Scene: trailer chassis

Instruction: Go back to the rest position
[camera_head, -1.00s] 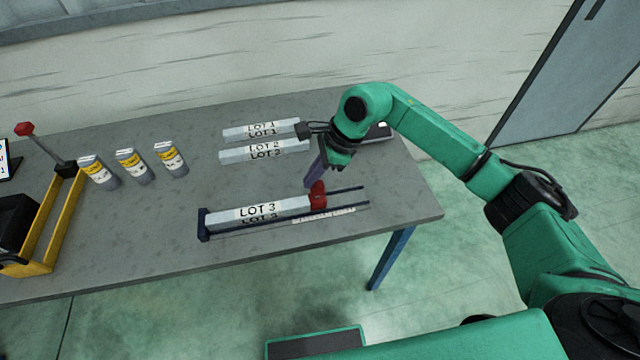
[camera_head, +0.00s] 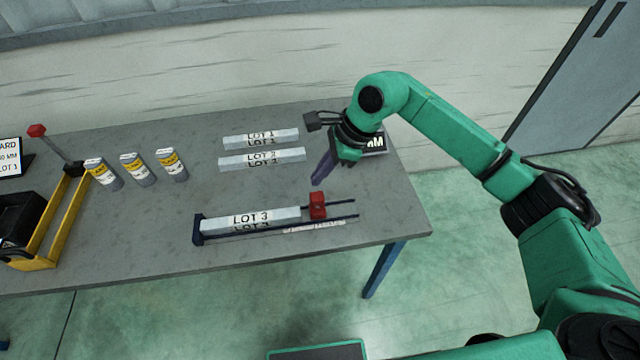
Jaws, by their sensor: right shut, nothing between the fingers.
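My right gripper (camera_head: 322,170) is shut and empty. It hangs over the table (camera_head: 130,225), above and behind the red block (camera_head: 317,205) of the dark rail fixture (camera_head: 199,230), and apart from it. My green right arm reaches in from the right side. A light bar marked LOT 3 (camera_head: 270,217) lies in the fixture with its right end by the red block. My left gripper and left arm are not in view.
Bars marked LOT 1 (camera_head: 230,142) and LOT 2 (camera_head: 230,163) lie behind the fixture. Several labelled cylinders (camera_head: 135,172) stand at left, near a yellow-framed tool (camera_head: 60,225) with a red-knobbed lever. A dark display (camera_head: 376,146) sits partly behind my wrist. Floor is open right of the table.

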